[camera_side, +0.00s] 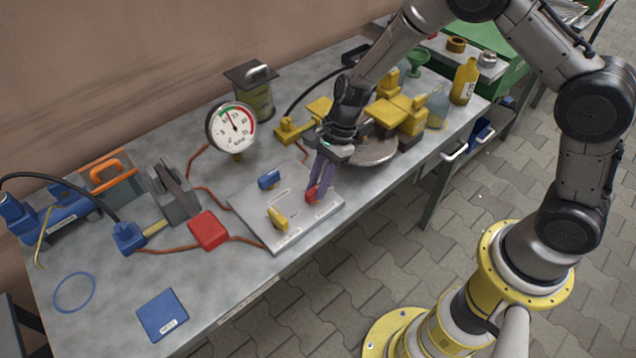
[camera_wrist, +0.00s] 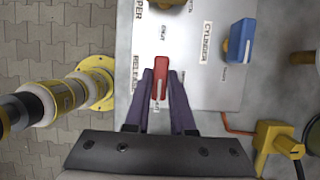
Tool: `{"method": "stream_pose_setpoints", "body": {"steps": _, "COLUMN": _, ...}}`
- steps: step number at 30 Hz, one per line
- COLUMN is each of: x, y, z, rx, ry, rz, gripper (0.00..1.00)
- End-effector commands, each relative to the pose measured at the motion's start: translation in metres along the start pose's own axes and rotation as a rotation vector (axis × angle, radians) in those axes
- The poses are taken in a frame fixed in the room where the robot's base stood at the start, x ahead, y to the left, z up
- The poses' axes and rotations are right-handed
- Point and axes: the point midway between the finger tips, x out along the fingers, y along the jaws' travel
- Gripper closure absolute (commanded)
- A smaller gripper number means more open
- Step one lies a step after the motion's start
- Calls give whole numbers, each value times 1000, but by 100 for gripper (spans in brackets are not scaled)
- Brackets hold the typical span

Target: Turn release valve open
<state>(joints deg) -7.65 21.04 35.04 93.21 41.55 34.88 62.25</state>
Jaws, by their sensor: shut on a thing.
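The release valve is a red handle (camera_wrist: 160,78) on a grey panel, beside the printed word RELEASE in the wrist view. In the side view the red handle (camera_side: 312,194) shows at the right part of the panel (camera_side: 250,207). My gripper (camera_side: 317,188) points down at it, its purple fingers shut on the handle. In the wrist view the fingers of my gripper (camera_wrist: 160,92) lie on both sides of the handle, whose far end sticks out beyond the tips. Part of the handle is hidden by the fingers.
A blue handle (camera_side: 269,179) and a yellow handle (camera_side: 277,218) stand on the same panel. A pressure gauge (camera_side: 232,128) rises behind it. A red box (camera_side: 208,230) sits to its left, with brown hoses around. Yellow parts (camera_side: 400,113) crowd the right.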

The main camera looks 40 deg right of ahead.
Motion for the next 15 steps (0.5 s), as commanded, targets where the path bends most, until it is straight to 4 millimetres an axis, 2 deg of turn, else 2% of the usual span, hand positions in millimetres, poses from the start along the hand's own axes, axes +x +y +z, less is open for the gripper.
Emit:
{"method": "stream_pose_setpoints", "body": {"steps": 8, "x": 0, "y": 0, "z": 0, "rx": -15, "ry": 0, "rz": 6, "gripper": 100}}
{"method": "stream_pose_setpoints", "body": {"steps": 15, "x": 0, "y": -2, "z": 0, "rx": -110, "ry": 0, "rz": 45, "gripper": 100}}
